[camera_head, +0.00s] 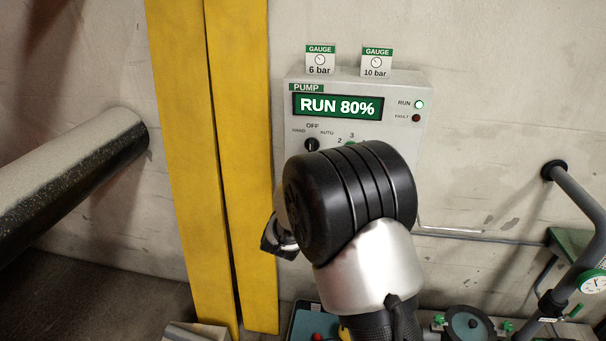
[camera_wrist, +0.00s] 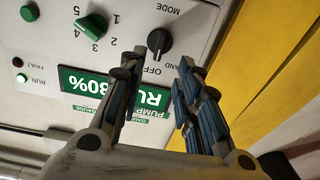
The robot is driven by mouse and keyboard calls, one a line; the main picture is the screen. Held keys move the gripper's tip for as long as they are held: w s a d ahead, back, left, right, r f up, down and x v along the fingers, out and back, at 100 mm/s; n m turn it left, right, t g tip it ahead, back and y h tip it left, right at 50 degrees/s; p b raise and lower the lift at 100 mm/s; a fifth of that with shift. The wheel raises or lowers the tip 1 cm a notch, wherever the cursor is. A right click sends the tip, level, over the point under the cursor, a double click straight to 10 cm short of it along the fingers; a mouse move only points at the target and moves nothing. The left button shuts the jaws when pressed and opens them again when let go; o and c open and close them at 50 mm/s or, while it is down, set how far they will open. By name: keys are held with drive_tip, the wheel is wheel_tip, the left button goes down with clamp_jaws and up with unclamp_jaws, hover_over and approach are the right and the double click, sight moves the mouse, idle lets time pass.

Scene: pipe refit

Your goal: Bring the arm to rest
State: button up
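My gripper (camera_wrist: 154,72) shows in the wrist view with its two fingers apart and nothing between them. In the head view one dark finger (camera_head: 279,240) shows past my black wrist joint, which hides the rest. The grey pump panel (camera_head: 408,140) is on the wall in front. Its display (camera_head: 338,107) reads RUN 80%. The black mode knob (camera_wrist: 159,41) is just past the fingertips in the wrist view, with a gap seen; I cannot tell the depth. A green knob (camera_wrist: 91,27) with numbers around it is beside it.
Two yellow posts (camera_head: 212,150) stand left of the panel. A large pipe (camera_head: 70,175) juts in at the left. Two gauge cards, 6 bar (camera_head: 320,61) and 10 bar (camera_head: 376,62), stand atop the panel. A grey pipe (camera_head: 582,195) with a dial (camera_head: 593,284) is at the right.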

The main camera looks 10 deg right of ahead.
drive_tip(key=shift+s+a, duration=0.2)
drive_tip(key=shift+s, duration=0.4)
drive_tip(key=s+a+r+n+g+y, duration=0.1)
drive_tip(key=s+r+n+g+y, duration=0.2)
drive_tip(key=s, duration=0.5)
drive_tip(key=s+a+r+g+y, duration=0.1)
drive_tip(key=s+r+g+y, duration=0.1)
drive_tip(key=s+r+y, duration=0.35)
drive_tip(key=s+d+f+g+h, duration=0.1)
drive_tip(key=s+d+f+g, duration=0.1)
drive_tip(key=s, duration=0.8)
drive_tip(key=s+d+f+g+h, duration=0.1)
drive_tip(key=s+d+f+g, duration=0.1)
drive_tip(key=s, duration=0.9)
drive_tip(key=s+d+f+g+h, duration=0.1)
drive_tip(key=s+d+f+g, duration=0.1)
drive_tip(key=s, duration=0.9)
drive_tip(key=shift+f+g, duration=0.55)
drive_tip(key=shift+g, duration=0.25)
